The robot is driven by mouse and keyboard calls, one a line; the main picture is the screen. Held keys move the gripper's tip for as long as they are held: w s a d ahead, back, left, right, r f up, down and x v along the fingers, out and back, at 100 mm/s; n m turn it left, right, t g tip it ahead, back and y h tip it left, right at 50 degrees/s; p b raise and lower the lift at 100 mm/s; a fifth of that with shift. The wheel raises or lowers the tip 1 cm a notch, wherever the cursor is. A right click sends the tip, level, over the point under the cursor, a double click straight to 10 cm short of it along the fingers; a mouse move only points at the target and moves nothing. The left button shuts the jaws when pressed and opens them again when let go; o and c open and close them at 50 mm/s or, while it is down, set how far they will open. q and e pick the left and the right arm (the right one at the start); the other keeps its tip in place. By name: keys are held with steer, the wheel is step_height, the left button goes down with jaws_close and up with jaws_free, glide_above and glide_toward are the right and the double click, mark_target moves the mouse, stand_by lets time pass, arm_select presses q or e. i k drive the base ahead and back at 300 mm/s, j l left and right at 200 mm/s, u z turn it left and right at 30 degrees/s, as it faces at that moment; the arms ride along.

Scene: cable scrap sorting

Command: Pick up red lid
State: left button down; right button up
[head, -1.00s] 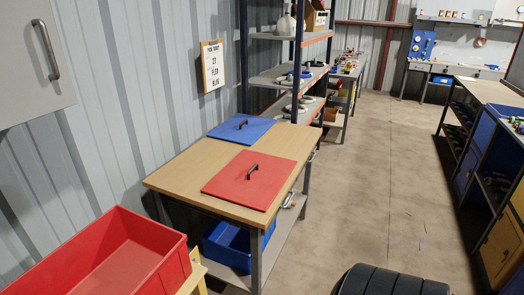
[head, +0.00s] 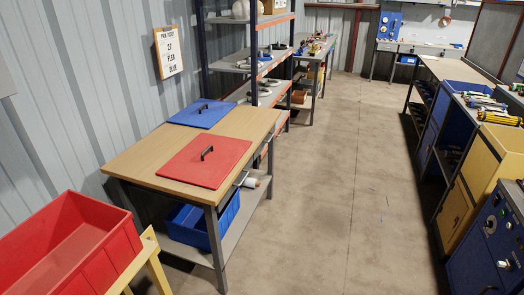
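The red lid (head: 195,166) is a flat red square panel with a dark handle (head: 207,152) standing up near its middle. It lies flat on the near part of the wooden workbench top (head: 143,158). The blue lid (head: 200,115), of the same form, lies behind it on the same bench, apart from it. Neither of my grippers shows in the head view.
A red bin (head: 122,255), empty where I see into it, is on a yellow stand (head: 157,268) at the lower left. A blue bin (head: 187,227) sits on the bench's lower shelf. Clear floor (head: 325,200) lies right of the bench. Cabinets (head: 490,165) line the right side.

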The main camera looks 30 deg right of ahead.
mark_target(206, 162)
steer(key=i+z, duration=0.25)
steer(key=i, duration=0.2)
steer(key=i+j+z, duration=0.1)
steer(key=i+z, duration=0.2)
steer(key=j+u, duration=0.2)
steer(key=u, duration=1.3)
steer(key=l+z, duration=0.1)
steer(key=z, duration=0.4)
steer(key=l+z, duration=0.1)
steer(key=z, duration=0.9)
steer(key=i+l+u, duration=0.1)
steer(key=u, duration=0.3)
steer(key=i+l+u, duration=0.1)
steer(key=l+u, duration=0.3)
steer(key=i+l+u, duration=0.2)
steer(key=l, duration=0.5)
steer(key=l+u, duration=0.25)
steer(key=l, duration=0.5)
steer(key=i+l+u, duration=0.2)
steer(key=l, duration=0.55)
steer(key=k, duration=0.05)
